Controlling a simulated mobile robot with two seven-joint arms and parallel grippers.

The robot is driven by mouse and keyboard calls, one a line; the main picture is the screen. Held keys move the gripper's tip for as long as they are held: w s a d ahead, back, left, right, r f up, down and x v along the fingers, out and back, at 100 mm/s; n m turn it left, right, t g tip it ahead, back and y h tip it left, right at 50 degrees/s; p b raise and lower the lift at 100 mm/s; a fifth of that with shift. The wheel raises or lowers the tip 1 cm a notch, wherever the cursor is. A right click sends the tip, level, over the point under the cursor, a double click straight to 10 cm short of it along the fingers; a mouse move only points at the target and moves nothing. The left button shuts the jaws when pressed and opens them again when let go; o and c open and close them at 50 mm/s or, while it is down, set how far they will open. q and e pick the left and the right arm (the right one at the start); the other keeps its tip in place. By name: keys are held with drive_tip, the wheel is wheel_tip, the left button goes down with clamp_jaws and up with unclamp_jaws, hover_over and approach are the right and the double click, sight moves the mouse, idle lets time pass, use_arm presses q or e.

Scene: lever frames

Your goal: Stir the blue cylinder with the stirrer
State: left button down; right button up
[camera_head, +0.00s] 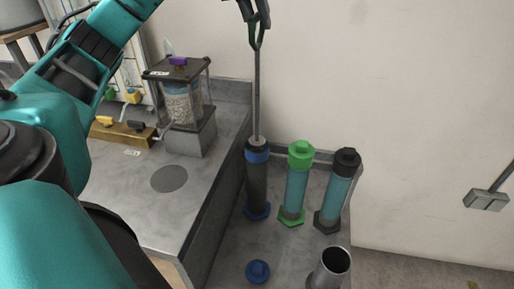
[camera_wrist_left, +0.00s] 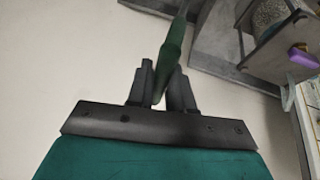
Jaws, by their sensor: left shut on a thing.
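The blue cylinder (camera_head: 257,182) stands upright on the lower grey counter, with a blue collar and blue base and dark contents. Its blue cap (camera_head: 258,271) lies apart on the counter in front. My left gripper (camera_head: 255,22) is shut on the green handle above the cylinder. The handle (camera_wrist_left: 171,58) also shows between the fingers in the left wrist view. My right gripper is out of view.
A green-capped cylinder (camera_head: 297,183) and a black-capped cylinder (camera_head: 336,190) stand close to the right. An open metal cup (camera_head: 328,270) is at the front right. On the higher counter to the left are a glass-walled apparatus (camera_head: 183,100) and a brass block (camera_head: 124,133).

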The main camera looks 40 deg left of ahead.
use_arm(q)
drive_tip(key=shift+r, duration=0.1)
drive_tip(key=shift+r, duration=0.95)
